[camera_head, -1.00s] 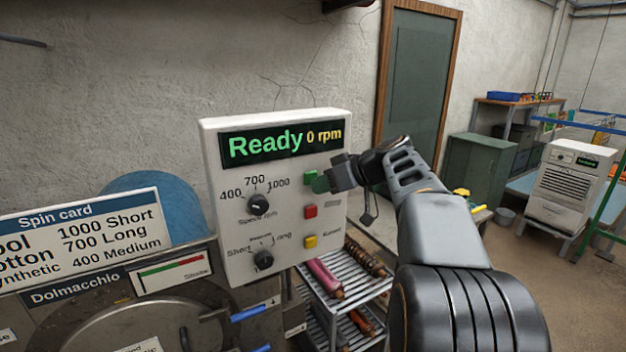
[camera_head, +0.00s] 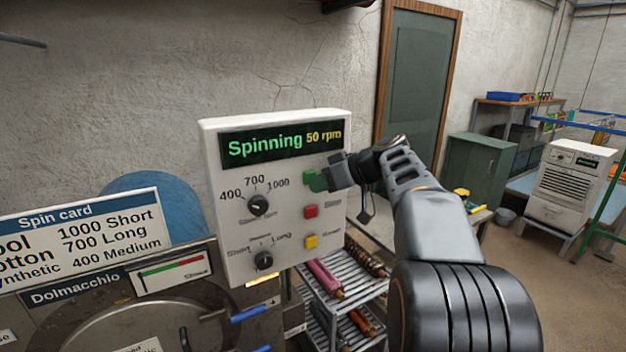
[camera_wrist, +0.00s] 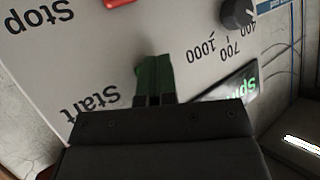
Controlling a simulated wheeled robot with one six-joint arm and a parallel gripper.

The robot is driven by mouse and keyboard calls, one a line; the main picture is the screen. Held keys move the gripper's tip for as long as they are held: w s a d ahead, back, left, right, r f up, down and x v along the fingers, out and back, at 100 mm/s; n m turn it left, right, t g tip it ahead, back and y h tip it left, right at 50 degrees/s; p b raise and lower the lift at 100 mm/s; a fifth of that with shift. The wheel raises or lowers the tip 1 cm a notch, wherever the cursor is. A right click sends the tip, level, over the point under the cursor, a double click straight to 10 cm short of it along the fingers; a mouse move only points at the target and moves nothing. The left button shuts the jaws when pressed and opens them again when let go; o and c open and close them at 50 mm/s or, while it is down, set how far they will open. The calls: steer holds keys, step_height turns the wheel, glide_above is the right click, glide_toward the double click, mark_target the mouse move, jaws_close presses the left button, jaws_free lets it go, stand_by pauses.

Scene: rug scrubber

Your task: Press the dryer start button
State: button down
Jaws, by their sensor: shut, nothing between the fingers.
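The white control panel (camera_head: 225,160) stands on the machine, and its display (camera_head: 281,142) reads "Spinning 50 rpm". The green start button (camera_head: 309,178) is at the panel's upper right, partly hidden by my gripper (camera_head: 327,182). My gripper is shut, with its tips at the green button. In the wrist view my gripper (camera_wrist: 154,80) reaches the panel face beside the word "Start", and its fingers cover most of the button. The speed knob (camera_head: 258,205) points near 700. The red stop button (camera_head: 310,211) and a yellow button (camera_head: 310,241) sit below the green one.
A spin card (camera_head: 82,235) leans at the left in front of a blue round shape. A wire rack (camera_head: 352,293) with rolled items stands right of the panel. A green cabinet (camera_head: 470,170) and a white unit (camera_head: 565,185) stand farther back at the right.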

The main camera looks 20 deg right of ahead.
steer(key=shift+s, duration=0.2)
steer(key=shift+s+d+b, duration=0.1)
steer(key=shift+s+b, duration=0.55)
steer(key=shift+b, duration=0.1)
steer(key=shift+s, duration=0.1)
steer(key=shift+s+d+b, duration=0.15)
steer(key=shift+s+b, duration=0.65)
steer(key=shift+s, duration=0.4)
steer(key=shift+s+d+b, duration=0.1)
steer(key=shift+s+b, duration=0.65)
steer(key=shift+s, duration=0.45)
